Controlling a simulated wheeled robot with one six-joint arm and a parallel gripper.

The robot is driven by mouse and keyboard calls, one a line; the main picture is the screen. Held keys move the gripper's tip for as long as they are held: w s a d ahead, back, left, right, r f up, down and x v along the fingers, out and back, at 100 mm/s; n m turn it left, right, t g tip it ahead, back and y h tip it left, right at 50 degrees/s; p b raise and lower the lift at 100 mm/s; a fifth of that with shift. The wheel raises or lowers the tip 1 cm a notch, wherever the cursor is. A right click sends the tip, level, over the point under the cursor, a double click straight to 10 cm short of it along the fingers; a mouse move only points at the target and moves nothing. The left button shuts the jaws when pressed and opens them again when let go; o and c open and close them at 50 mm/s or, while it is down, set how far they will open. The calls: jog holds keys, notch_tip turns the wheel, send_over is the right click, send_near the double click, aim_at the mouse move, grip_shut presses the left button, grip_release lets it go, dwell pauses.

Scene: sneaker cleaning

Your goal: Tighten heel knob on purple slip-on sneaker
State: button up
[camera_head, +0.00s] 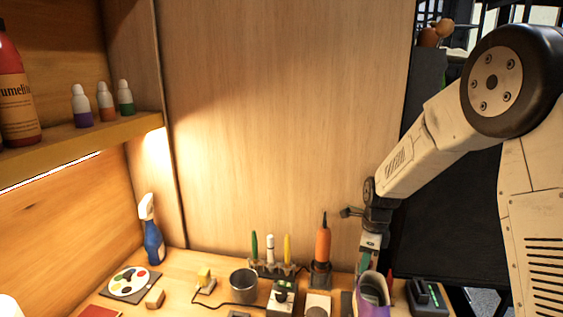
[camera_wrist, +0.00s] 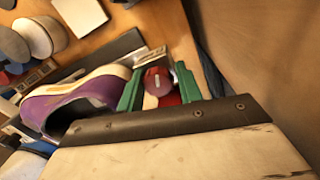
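The purple slip-on sneaker (camera_head: 371,292) is at the bottom of the head view, partly cut off. In the wrist view the sneaker (camera_wrist: 92,100) lies left of my gripper, with its dark opening facing the camera. A round red knob (camera_wrist: 157,82) with a slotted face shows near the sneaker's end, between the two green fingers of my gripper (camera_wrist: 158,86). The fingers stand apart on either side of the knob, with narrow gaps visible. Whether they touch it deeper down is hidden. In the head view my gripper (camera_head: 367,258) points down just behind the sneaker.
An orange-handled tool (camera_head: 322,246) stands left of my gripper, beside a rack of pens (camera_head: 271,262). A dark device (camera_head: 428,296) sits to the right. A cup (camera_head: 244,285), a blue spray bottle (camera_head: 152,232) and a paint palette (camera_head: 131,283) are farther left. A wooden panel (camera_head: 290,120) rises behind.

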jog(key=shift+o, duration=0.6)
jog(key=shift+s+f, duration=0.35)
jog(key=shift+s, duration=0.15)
jog(key=n, duration=0.6)
jog(key=shift+d, duration=0.1)
jog(key=n, duration=0.3)
jog(key=shift+n+h, duration=0.3)
jog(key=shift+n, duration=0.1)
jog(key=n, duration=0.8)
jog(key=shift+w, duration=0.1)
jog(key=n, duration=0.3)
jog(key=shift+r+n, duration=0.15)
jog(key=shift+n, duration=0.15)
jog(key=n, duration=0.5)
jog(key=shift+w+t, duration=0.1)
jog(key=shift+t, duration=0.3)
jog(key=shift+o, duration=0.3)
jog(key=shift+n, duration=0.7)
